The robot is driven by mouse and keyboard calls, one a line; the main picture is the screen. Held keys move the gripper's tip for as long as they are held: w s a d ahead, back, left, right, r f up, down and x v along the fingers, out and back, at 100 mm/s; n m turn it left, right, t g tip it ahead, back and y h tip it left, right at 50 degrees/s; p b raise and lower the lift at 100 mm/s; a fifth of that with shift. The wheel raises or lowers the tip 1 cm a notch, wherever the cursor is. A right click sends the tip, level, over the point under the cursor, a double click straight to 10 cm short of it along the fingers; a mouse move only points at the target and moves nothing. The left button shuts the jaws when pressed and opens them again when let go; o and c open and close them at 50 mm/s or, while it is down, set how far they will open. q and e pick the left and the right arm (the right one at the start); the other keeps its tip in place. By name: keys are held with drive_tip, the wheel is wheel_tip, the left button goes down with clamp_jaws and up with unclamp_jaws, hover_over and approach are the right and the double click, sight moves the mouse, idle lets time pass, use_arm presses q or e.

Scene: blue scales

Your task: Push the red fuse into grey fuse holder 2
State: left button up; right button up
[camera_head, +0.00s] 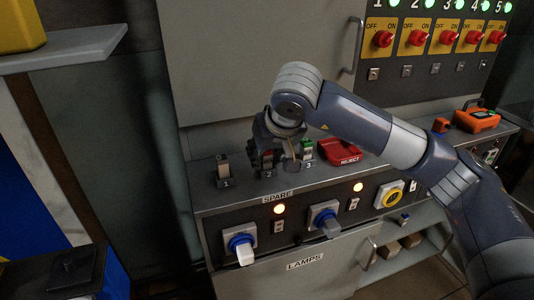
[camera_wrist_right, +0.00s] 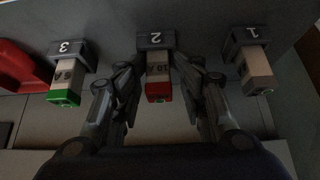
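The red fuse (camera_wrist_right: 158,92) has a pale body marked 10 and a red end. It stands in line with grey fuse holder 2 (camera_wrist_right: 155,40), its far end at the holder's mouth; how deep it sits I cannot tell. In the head view my right gripper (camera_head: 278,152) is over holder 2 (camera_head: 268,174) and hides most of the fuse. My left gripper is not in view.
Holder 1 (camera_wrist_right: 245,38) holds a pale fuse (camera_wrist_right: 256,72); holder 3 (camera_wrist_right: 73,48) holds a green-ended fuse (camera_wrist_right: 65,86). A red reject tray (camera_head: 338,152) lies to the right. Blue-based switches (camera_head: 241,244) and lit lamps line the front panel. An orange device (camera_head: 476,120) stands far right.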

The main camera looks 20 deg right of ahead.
drive_tip(key=shift+s+f+g, duration=0.1)
drive_tip(key=shift+f+g, duration=0.2)
drive_tip(key=shift+f, duration=0.45)
drive_tip(key=shift+r, duration=0.1)
drive_tip(key=shift+s+r, duration=0.15)
drive_tip(key=shift+r, duration=0.15)
drive_tip(key=v, duration=1.2)
